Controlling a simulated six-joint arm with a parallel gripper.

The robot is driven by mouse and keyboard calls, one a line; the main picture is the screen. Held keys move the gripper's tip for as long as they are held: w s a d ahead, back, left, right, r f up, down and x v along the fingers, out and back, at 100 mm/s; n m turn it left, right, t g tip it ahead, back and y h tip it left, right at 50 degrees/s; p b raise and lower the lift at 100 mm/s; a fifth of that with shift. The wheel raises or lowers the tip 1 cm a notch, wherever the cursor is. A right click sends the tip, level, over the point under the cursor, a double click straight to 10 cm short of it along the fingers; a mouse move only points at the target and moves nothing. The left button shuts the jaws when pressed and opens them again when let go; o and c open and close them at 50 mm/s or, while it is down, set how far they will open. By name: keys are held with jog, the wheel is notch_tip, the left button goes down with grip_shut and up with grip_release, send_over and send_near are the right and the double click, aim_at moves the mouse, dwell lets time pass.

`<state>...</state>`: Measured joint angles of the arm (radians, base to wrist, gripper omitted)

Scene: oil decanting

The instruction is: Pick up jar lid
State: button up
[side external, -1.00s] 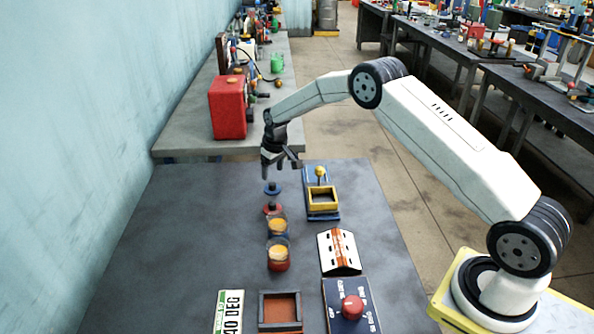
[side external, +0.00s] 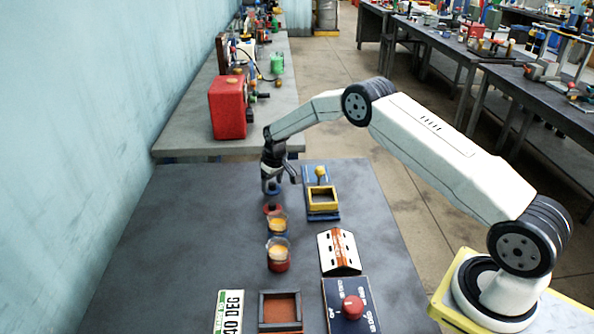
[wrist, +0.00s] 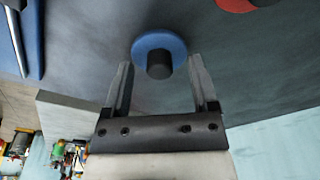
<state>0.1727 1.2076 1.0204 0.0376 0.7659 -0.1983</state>
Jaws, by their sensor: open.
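A blue jar lid (wrist: 160,46) with a dark knob lies flat on the grey table. In the side external view the blue lid (side external: 273,188) is partly hidden by my gripper (side external: 279,186). My gripper (wrist: 160,72) is open in the wrist view, with its fingers on either side of the lid's knob and not visibly touching it. A red lid (side external: 271,208) lies just in front of the blue one, and its edge shows in the wrist view (wrist: 236,4). Two glass jars with orange contents, one blue-based (side external: 277,224) and one red-based (side external: 278,256), stand nearer the camera.
A yellow-framed blue fixture (side external: 322,203) stands right of the lids. A white and orange block (side external: 338,252), a red-knobbed panel (side external: 350,308), a dark square tray (side external: 280,311) and a label plate (side external: 229,312) are nearer. The table's left side is clear.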

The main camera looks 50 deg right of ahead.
aim_at(271, 183)
grip_shut()
dwell(0.3)
jog(key=shift+r, duration=1.7)
jog(key=s+a+r, duration=0.2)
jog(key=s+r, duration=0.7)
jog(key=s, duration=0.4)
jog(key=shift+s+r, duration=0.3)
jog(key=shift+s, duration=0.1)
jog(key=shift+a, duration=0.1)
